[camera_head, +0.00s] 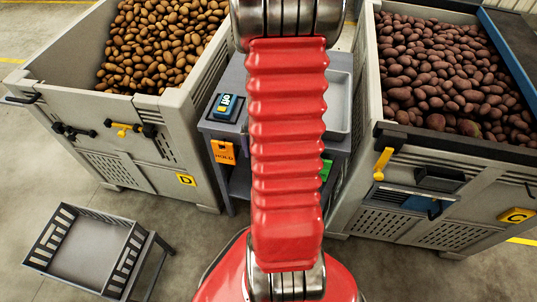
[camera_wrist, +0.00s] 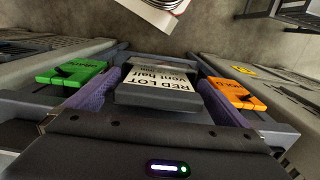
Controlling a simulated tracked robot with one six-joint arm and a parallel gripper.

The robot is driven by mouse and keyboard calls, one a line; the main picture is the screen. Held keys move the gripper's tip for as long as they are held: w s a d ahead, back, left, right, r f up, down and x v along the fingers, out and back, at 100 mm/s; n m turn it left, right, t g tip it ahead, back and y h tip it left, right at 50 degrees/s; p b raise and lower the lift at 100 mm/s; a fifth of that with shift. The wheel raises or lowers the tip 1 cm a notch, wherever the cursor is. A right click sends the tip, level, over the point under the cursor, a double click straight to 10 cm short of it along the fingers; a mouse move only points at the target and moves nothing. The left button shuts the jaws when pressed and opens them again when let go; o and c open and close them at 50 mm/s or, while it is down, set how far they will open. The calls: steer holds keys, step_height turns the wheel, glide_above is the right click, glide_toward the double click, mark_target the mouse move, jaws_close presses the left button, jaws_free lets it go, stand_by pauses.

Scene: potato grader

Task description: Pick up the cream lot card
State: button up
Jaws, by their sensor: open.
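The cream lot card (camera_wrist: 160,78), printed "RED LOT" in black, shows in the wrist view. It sits on a dark grey block at the edge of the grey bench. My gripper (camera_wrist: 157,88) is open, with one purple finger on each side of the card and its block. I cannot tell whether either finger touches it. In the head view my red arm hides the card and the gripper. An orange HOLD card (camera_wrist: 231,94) is to the right of the fingers and a green card (camera_wrist: 73,73) to the left.
In the head view, bin D (camera_head: 150,112) of brown potatoes stands left of the bench and bin C (camera_head: 365,110) of red potatoes right. A blue device (camera_head: 225,106) lies on the bench. A slatted tray (camera_head: 95,213) stands at lower left. Open floor lies between.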

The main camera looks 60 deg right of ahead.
steer(key=shift+c, duration=0.5)
steer(key=c, duration=1)
steer(key=shift+r, duration=5)
